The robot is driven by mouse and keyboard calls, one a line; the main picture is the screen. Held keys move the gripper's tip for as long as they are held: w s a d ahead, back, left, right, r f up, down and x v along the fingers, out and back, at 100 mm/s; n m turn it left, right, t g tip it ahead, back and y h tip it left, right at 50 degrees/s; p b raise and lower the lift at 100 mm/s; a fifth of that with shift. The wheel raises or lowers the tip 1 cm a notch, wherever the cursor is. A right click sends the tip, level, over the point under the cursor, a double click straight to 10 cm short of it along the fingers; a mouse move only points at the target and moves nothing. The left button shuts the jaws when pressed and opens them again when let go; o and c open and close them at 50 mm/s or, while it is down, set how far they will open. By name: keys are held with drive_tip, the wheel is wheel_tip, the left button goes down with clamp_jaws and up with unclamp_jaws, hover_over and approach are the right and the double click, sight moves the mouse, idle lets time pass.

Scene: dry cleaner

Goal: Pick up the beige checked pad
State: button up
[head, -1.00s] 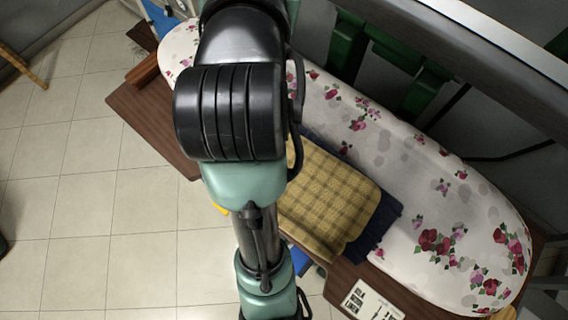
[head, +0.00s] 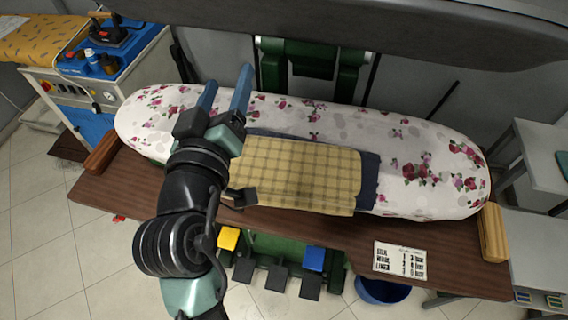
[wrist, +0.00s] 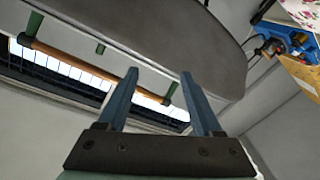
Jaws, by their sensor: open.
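The beige checked pad (head: 305,172) lies on the floral pressing board (head: 425,165) in the head view, its lower part hanging over the front edge towards the brown wooden shelf. A dark blue cloth (head: 370,180) shows beneath it and along its right side. My gripper (head: 226,90) is open and empty, with blue fingers pointing up and away, above the left part of the board and left of the pad. My arm covers the area just left of the pad. In the wrist view my gripper (wrist: 157,88) shows nothing between its fingers, and the pad is out of that view.
The grey upper press head (head: 400,45) overhangs the back of the board. A brown shelf (head: 330,228) with a printed card (head: 400,260) runs along the front. Wooden blocks stand at both ends. A machine with a blue tray (head: 100,65) stands at the left.

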drive_tip(key=s+f+n+g+h, duration=0.1)
drive_tip(key=s+f+n+g, duration=0.15)
drive_tip(key=f, duration=0.55)
drive_tip(key=s+f+n+g+h, duration=0.1)
drive_tip(key=s+f, duration=0.2)
drive_tip(key=f, duration=0.5)
drive_tip(key=n+h, duration=0.1)
drive_tip(key=n, duration=0.6)
approach(282, 206)
drive_tip(key=shift+m+h, duration=0.25)
drive_tip(key=shift+h, duration=0.05)
drive_tip(key=p+x, duration=0.3)
drive_tip(key=x, duration=0.1)
drive_tip(key=shift+w+d+f, duration=0.1)
drive_tip(key=shift+w+d, duration=0.05)
drive_tip(key=shift+w, duration=0.15)
drive_tip(key=p+x, duration=0.1)
drive_tip(key=x, duration=0.2)
drive_tip(key=shift+w+p, duration=0.2)
drive_tip(key=shift+p, duration=0.1)
drive_tip(key=shift+w+d+f, duration=0.15)
drive_tip(key=shift+w+f, duration=0.05)
drive_tip(key=shift+w, duration=0.25)
drive_tip(key=shift+c, duration=0.4)
clamp_jaws()
